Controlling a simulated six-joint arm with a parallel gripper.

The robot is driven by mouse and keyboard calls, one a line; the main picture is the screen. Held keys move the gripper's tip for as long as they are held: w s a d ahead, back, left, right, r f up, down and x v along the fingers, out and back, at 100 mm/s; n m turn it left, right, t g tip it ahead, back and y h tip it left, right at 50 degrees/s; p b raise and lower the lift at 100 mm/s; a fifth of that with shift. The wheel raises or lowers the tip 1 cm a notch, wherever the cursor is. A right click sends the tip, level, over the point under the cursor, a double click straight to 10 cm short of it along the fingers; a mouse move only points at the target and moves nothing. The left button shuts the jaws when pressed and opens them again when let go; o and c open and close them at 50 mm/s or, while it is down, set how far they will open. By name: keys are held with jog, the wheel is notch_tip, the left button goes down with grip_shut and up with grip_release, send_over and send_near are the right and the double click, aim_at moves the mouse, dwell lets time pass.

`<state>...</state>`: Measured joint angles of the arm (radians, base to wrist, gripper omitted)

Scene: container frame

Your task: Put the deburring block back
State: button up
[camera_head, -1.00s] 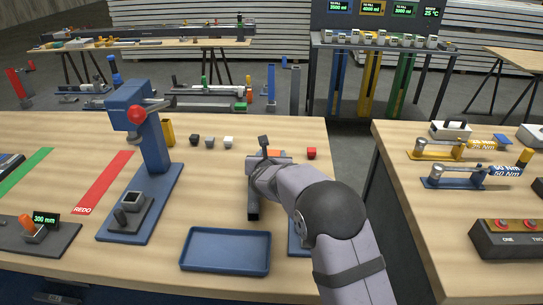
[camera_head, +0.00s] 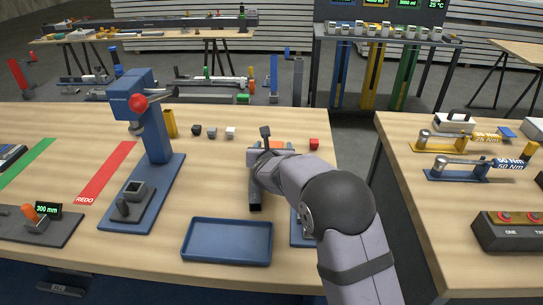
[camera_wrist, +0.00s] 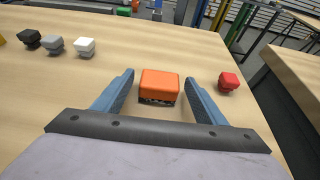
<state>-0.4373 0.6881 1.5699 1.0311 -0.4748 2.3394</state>
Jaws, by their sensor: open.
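The orange block (camera_wrist: 160,84), which I take to be the deburring block, sits on the wooden table on a small dark base. My gripper (camera_wrist: 159,76) is open, with one blue finger on each side of the block. Gaps show between the block and both fingers, so it is not clamped. In the head view, the block's orange top (camera_head: 278,145) peeks out behind my gripper. The rest of it is hidden there by my wrist.
A red block (camera_wrist: 229,81) stands right of the gripper; white (camera_wrist: 85,46), grey (camera_wrist: 53,43) and black (camera_wrist: 30,38) blocks stand left. A blue tray (camera_head: 187,256) lies nearer, beside a blue press stand (camera_head: 152,140). A gap separates the right-hand table (camera_head: 400,195).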

jog(key=b+v, duration=0.1)
jog(key=v, duration=0.9)
jog(key=shift+s+b, duration=0.1)
jog(key=shift+b, duration=0.25)
jog(key=shift+r, duration=0.1)
jog(key=shift+d+r+n+p, duration=0.1)
jog(key=shift+r+n+p, duration=0.25)
jog(key=shift+p, duration=0.1)
jog(key=s+d+r+n+g+p, duration=0.4)
jog(key=s+d+n+p, duration=0.2)
jog(key=s+n+p, duration=0.3)
jog(key=s+d+r+n+g+p, duration=0.4)
jog(key=s+d+n+p, duration=0.3)
jog(key=s+n+p, duration=0.3)
jog(key=s+d+r+n+g+p, duration=0.4)
jog(key=s+n+p, duration=0.5)
jog(key=s+n, duration=0.6)
jog(key=d+n+g, duration=0.1)
jog(key=d, duration=0.1)
jog(key=shift+s+d+g, duration=0.3)
jog(key=shift+d, duration=0.1)
